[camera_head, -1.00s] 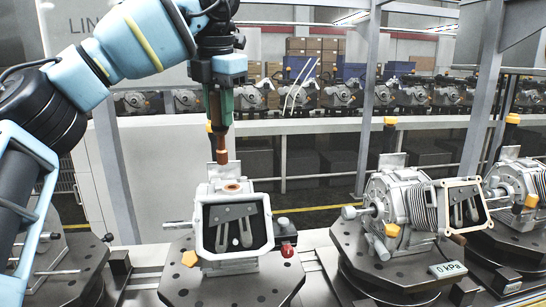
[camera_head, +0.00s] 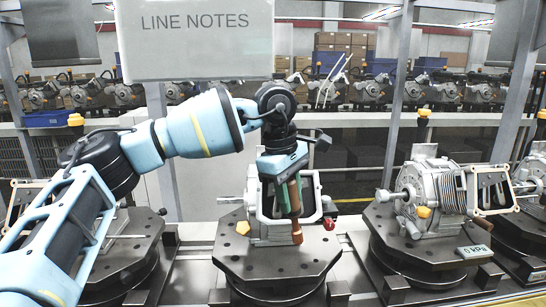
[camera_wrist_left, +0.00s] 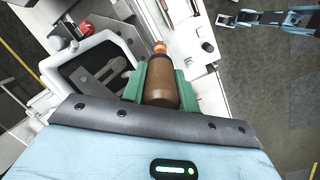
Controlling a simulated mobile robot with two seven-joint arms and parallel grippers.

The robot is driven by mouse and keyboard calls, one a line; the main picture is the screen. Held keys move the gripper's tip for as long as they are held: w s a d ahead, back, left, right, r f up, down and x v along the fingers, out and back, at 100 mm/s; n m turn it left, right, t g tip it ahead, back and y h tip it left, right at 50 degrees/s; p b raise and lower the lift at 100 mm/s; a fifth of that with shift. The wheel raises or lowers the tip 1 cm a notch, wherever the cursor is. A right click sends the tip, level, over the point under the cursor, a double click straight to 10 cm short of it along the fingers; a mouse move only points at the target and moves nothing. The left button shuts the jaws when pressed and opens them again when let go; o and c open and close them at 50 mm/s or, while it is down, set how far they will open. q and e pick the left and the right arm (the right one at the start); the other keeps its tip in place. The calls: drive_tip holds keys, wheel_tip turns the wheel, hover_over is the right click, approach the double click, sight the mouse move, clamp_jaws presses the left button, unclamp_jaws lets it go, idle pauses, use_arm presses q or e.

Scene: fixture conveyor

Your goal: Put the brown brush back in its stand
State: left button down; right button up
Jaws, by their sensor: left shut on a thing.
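My left gripper (camera_head: 288,198) is shut on the brown brush (camera_head: 295,192), its green fingers on either side of the handle. The brush hangs nearly upright, tip down, in front of the grey casting (camera_head: 252,206) on the middle round fixture. In the left wrist view the brush (camera_wrist_left: 162,84) lies between the green fingers (camera_wrist_left: 160,87), its narrow end pointing away. I cannot tell whether its tip touches the fixture plate. I cannot make out a stand for the brush.
The fixture plate (camera_head: 245,262) carries a yellow knob (camera_head: 243,228) and a red knob (camera_head: 329,223) close to the brush. A second fixture with a finned casting (camera_head: 432,190) and a gauge (camera_head: 474,251) stands to the right. A notes board (camera_head: 195,40) hangs above.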

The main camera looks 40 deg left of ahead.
use_arm(q)
drive_tip(key=s+d+f+m+g, duration=0.1)
drive_tip(key=s+d+f+m, duration=0.2)
drive_tip(key=f+m, duration=0.5)
drive_tip(key=s+d+f+m+g, duration=0.2)
drive_tip(key=s+d+f+m, duration=0.2)
drive_tip(key=d+f+m, duration=0.2)
wheel_tip(320, 180, down, 2)
drive_tip(key=m, duration=0.3)
drive_tip(key=shift+s+m, duration=0.3)
drive_tip(key=shift+d, duration=0.1)
